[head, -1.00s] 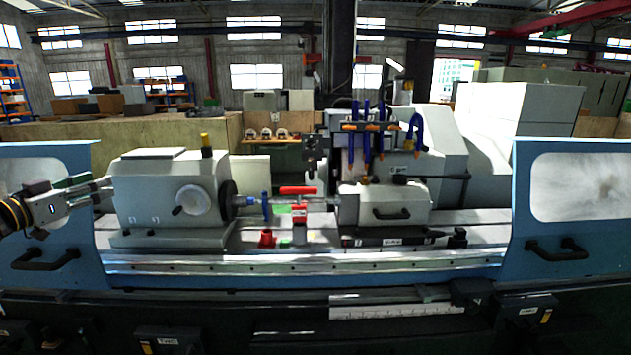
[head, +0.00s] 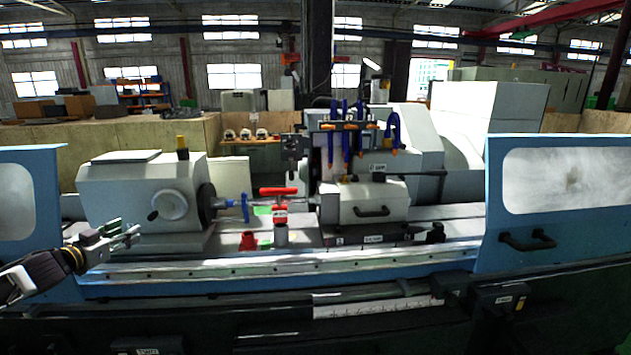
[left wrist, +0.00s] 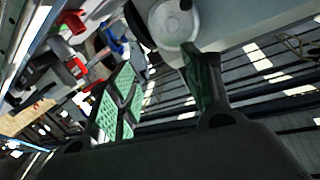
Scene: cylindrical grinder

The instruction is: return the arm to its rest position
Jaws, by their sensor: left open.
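My left gripper (head: 122,236) is at the lower left of the head view, in front of the machine's left headstock (head: 130,200). Its fingers point right and are apart, with nothing between them. In the left wrist view its two green-padded fingers (left wrist: 160,95) stand apart, with the round handwheel (left wrist: 173,24) of the headstock beyond them. My right gripper is not in view.
The blue left door (head: 35,195) is beside my left arm; the blue right door (head: 560,195) has a black handle. A red clamp (head: 279,192), a blue part (head: 245,208) and a red block (head: 248,241) are mid-machine. Space in front of the bed is clear.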

